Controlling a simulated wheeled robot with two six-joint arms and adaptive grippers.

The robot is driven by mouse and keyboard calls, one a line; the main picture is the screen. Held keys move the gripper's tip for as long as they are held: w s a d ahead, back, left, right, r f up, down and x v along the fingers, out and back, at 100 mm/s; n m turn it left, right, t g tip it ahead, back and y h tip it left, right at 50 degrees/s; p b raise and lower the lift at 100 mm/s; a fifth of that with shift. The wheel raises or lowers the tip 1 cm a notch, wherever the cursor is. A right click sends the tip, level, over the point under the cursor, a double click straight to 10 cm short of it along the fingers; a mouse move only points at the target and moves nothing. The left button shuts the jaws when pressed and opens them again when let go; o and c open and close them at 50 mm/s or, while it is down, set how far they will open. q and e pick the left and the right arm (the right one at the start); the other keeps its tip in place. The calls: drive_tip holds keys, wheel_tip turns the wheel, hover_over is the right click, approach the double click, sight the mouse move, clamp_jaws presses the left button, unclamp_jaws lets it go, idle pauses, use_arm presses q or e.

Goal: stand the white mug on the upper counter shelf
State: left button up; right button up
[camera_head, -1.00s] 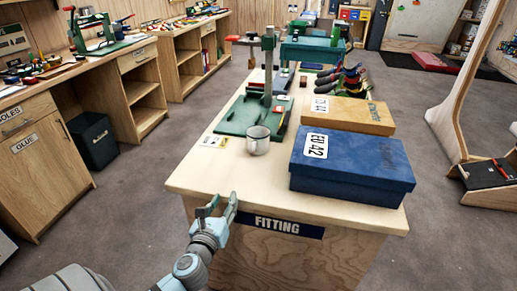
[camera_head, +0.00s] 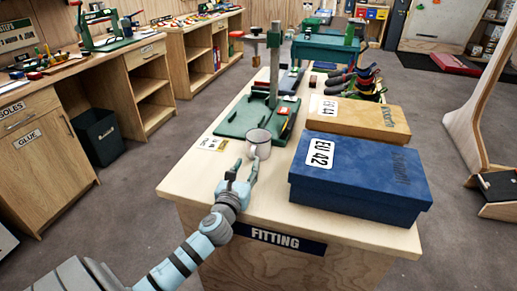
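The white mug (camera_head: 261,135) stands upright on the fitting counter (camera_head: 200,172), just in front of the green press. It looks greyish white with a dark rim. My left gripper (camera_head: 247,163) is open over the counter's near left part, its two fingers apart and pointing at the mug. One fingertip overlaps the mug's lower front in the picture; I cannot tell whether it touches. The left workbench has open shelves (camera_head: 150,88) under its top; I cannot tell whether one is the named upper counter shelf. My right gripper is not in view.
A dark bin (camera_head: 99,136) is on the floor by the left workbench. The counter's near left corner is mostly clear.

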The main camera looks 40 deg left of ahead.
sight(252, 156)
use_arm(q)
drive_tip(key=b+x, duration=0.1)
drive_tip(key=x, duration=0.5)
clamp_jaws()
